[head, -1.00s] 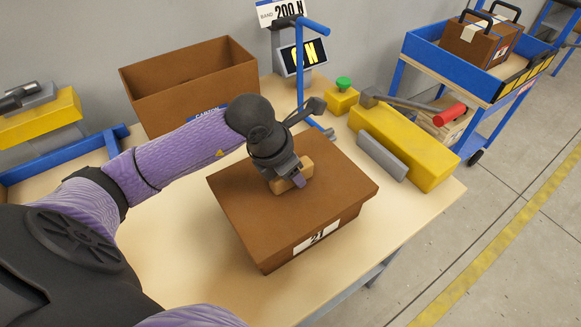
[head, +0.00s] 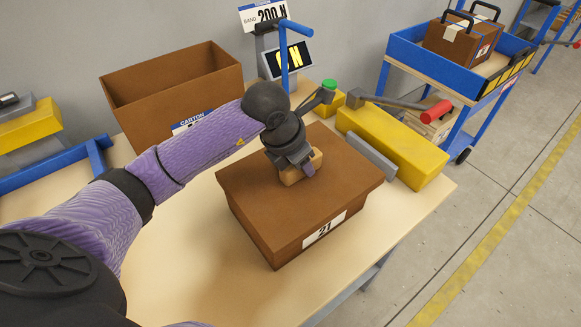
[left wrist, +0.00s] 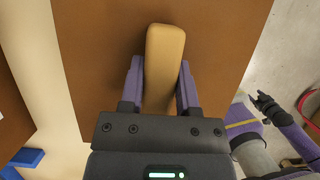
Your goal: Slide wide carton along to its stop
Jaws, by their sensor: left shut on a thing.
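The wide carton (head: 285,215) is a brown lidded box with a white "21" label, standing on the table. A tan wooden block-shaped grip (left wrist: 165,70) rises from its lid. My left gripper (head: 302,168) is shut on this grip, one finger on each side. A grey bar (head: 371,157), seemingly the stop, lies just right of the carton along the yellow block (head: 395,148). Only a narrow gap shows there; I cannot tell if they touch. My right gripper appears small at the right of the left wrist view (left wrist: 265,104), its jaws unclear.
An open brown carton (head: 170,90) stands behind on the left. A force display (head: 286,60), a blue post and a green button (head: 329,85) stand at the back. The front table is bare.

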